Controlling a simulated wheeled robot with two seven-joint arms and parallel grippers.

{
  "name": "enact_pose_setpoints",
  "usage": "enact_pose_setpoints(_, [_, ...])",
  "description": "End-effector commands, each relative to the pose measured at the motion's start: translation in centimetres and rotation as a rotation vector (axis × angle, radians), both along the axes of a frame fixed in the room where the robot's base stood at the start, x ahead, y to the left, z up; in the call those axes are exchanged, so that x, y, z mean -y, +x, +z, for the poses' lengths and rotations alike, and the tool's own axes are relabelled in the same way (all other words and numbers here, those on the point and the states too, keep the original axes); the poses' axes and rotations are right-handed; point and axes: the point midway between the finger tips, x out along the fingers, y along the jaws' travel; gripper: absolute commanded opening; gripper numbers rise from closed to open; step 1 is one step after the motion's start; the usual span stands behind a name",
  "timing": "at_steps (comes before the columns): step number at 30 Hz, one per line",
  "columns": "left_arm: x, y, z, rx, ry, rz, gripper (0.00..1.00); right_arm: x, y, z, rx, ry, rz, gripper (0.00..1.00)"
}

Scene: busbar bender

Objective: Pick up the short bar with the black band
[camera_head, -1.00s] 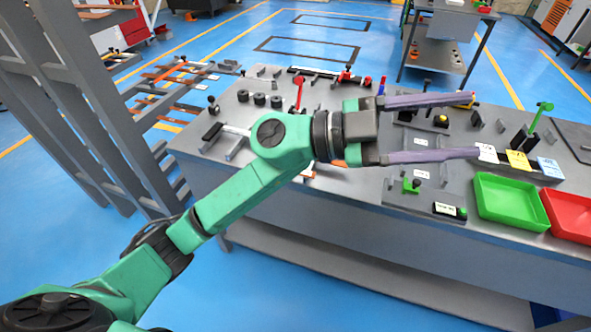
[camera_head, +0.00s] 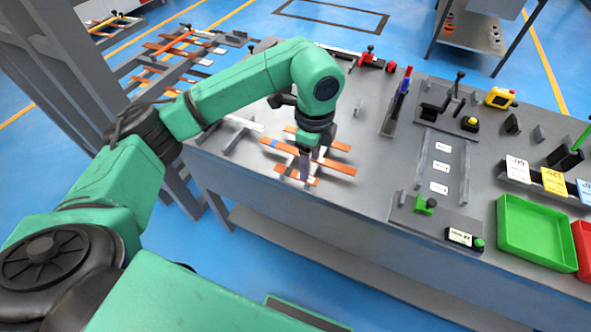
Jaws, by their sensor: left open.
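Several flat copper bars lie on a rack at the near left of the bench: an upper bar (camera_head: 337,145), a longer middle bar (camera_head: 340,167) and a short lower bar (camera_head: 283,170). White and blue marks show on them. My right gripper is not in view.
A green tray (camera_head: 537,235) and a red tray (camera_head: 583,250) stand at the right. A dark fixture plate (camera_head: 436,215) with a green clamp lies nearer the middle. A red-handled tool (camera_head: 400,95) stands upright behind. Bare bench lies right of the bars.

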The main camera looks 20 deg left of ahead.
Motion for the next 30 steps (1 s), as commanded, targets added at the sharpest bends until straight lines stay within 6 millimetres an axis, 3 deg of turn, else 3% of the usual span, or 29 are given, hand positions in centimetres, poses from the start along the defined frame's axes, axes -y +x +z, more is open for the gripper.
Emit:
enact_pose_setpoints(3, [0.0, 0.0, -1.2, -0.002, -0.001, 0.001, 0.66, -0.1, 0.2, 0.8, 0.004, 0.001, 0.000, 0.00])
enact_pose_setpoints(10, [0.0, 0.4, -5.3, -0.002, -0.002, 0.000, 0.66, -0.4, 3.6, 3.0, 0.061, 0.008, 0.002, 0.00])
enact_pose_setpoints(13, [0.0, 0.4, -6.2, 0.001, -0.003, -0.001, 0.66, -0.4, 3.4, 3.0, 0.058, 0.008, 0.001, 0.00])
enact_pose_setpoints(22, [0.0, 0.5, -6.4, 0.002, -0.003, -0.002, 0.66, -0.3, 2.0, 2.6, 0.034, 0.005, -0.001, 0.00])
enact_pose_setpoints(23, [0.0, 0.5, -6.4, 0.002, -0.003, -0.002, 0.62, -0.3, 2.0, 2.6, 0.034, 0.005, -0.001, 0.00])
enact_pose_setpoints(27, [0.0, 0.5, -6.3, 0.002, -0.003, -0.002, 0.09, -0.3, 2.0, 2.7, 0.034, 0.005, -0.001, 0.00])
enact_pose_setpoints(28, [0.0, 0.5, -6.3, 0.002, -0.003, -0.002, 0.00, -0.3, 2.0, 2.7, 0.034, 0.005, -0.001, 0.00])
enact_pose_setpoints(30, [0.0, 0.5, -6.3, 0.002, -0.003, -0.002, 0.00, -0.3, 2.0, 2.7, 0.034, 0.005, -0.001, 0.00])
